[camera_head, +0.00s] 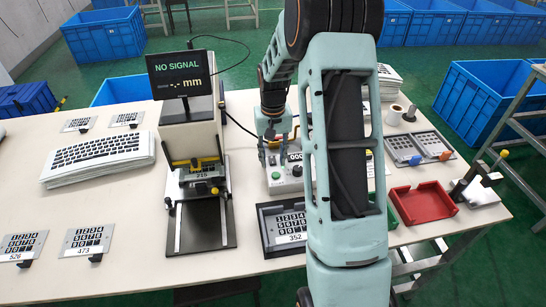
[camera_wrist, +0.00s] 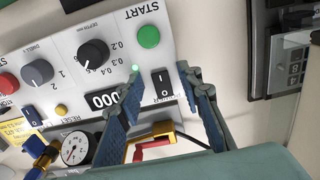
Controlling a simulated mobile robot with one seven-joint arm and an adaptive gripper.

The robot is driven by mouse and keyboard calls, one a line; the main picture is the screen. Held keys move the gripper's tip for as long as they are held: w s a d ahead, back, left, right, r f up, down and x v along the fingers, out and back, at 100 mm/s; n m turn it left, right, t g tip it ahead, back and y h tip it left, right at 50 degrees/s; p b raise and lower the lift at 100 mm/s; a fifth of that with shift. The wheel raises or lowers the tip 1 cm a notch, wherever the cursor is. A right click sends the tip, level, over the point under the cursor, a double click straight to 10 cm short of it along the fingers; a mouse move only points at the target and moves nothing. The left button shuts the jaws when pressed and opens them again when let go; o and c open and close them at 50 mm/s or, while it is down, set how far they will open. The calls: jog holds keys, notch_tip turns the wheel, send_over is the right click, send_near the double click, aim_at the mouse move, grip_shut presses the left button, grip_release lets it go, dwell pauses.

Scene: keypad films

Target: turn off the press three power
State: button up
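The white control box (camera_head: 285,183) stands mid-table in the head view, largely behind my arm. In the wrist view its panel (camera_wrist: 75,45) appears upside down. A black rocker switch (camera_wrist: 161,84) marked with a line and a circle sits between my fingertips. A small green light (camera_wrist: 135,68) is lit beside it, near the left fingertip. My gripper (camera_wrist: 160,73) is open and empty, its fingers on either side of the switch; I cannot tell whether they touch the panel. My gripper (camera_head: 272,145) is above the box in the head view. No press number is readable on this box.
The panel also has a green START button (camera_wrist: 148,37), a black depth knob (camera_wrist: 93,53), a 000 display (camera_wrist: 102,100) and a gauge (camera_wrist: 75,148). A "NO SIGNAL" screen (camera_head: 182,74) stands left; a red tray (camera_head: 423,202) lies right.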

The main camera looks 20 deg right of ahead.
jog(key=shift+c, duration=0.3)
grip_shut()
jog(key=shift+r, duration=0.1)
jog(key=p, duration=0.1)
jog(key=g+p, duration=0.1)
jog(key=shift+w+r+p, duration=0.2)
jog(key=shift+w+p, duration=0.05)
jog(key=shift+p, duration=0.1)
jog(key=shift+w+d+f+g+y+p, duration=0.1)
jog(key=shift+w+g+y+p, duration=0.15)
jog(key=shift+g+p, duration=0.6)
jog(key=shift+s, duration=0.1)
